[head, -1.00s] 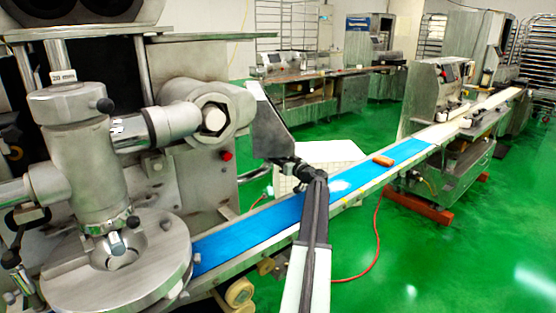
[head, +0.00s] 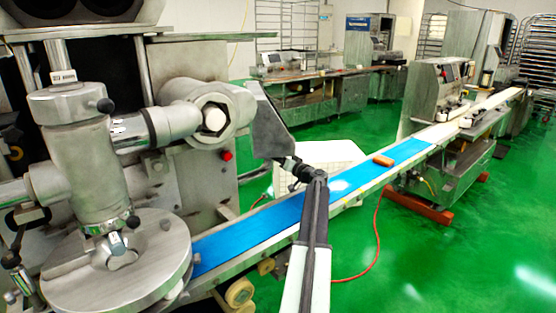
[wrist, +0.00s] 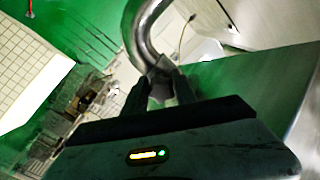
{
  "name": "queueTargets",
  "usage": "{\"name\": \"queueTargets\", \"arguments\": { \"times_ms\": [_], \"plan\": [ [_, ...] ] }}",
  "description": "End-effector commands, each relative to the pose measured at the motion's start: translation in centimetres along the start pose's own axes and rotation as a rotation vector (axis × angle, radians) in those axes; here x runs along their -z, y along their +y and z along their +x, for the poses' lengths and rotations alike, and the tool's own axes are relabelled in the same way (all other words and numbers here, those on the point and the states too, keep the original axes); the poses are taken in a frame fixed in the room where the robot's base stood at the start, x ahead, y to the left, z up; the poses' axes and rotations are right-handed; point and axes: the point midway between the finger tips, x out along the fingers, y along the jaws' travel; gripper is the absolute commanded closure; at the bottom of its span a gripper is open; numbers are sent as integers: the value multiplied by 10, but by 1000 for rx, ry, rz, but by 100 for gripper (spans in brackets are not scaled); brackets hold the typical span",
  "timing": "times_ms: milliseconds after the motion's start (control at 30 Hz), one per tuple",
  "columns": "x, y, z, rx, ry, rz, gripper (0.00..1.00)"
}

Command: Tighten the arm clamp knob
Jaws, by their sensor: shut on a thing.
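My gripper (wrist: 162,88) is shut on a small metal piece (wrist: 160,72) at the end of a curved shiny tube (wrist: 143,30) in the wrist view. I take this piece for the arm clamp knob; the fingers cover much of it and its shape is unclear. In the head view, my gripper (head: 277,160) is at the lower edge of a grey panel (head: 270,122) beside the machine. The fingertips and the knob are too small or hidden to make out there.
The encrusting machine (head: 185,165) fills the left side. A white crate (head: 325,152) stands behind the belt. The green floor (head: 480,255) at right is clear.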

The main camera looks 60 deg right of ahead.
Motion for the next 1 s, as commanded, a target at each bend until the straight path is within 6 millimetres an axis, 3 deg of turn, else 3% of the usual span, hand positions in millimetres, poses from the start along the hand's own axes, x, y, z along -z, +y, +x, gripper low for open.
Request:
{"name": "queueTargets", "arguments": {
  "times_ms": [233, 267, 333, 733, 1000],
  "plan": [
    [0, 1, -1, -1, 0, -1, 100],
    [0, 1, -1, -2, 0, -1, 62],
    [0, 1, -1, -1, 0, -1, 45],
    [0, 0, -6, -1, 0, -1, 45],
    [-1, -1, -53, -2, 1, -1, 45]
  ]
}}
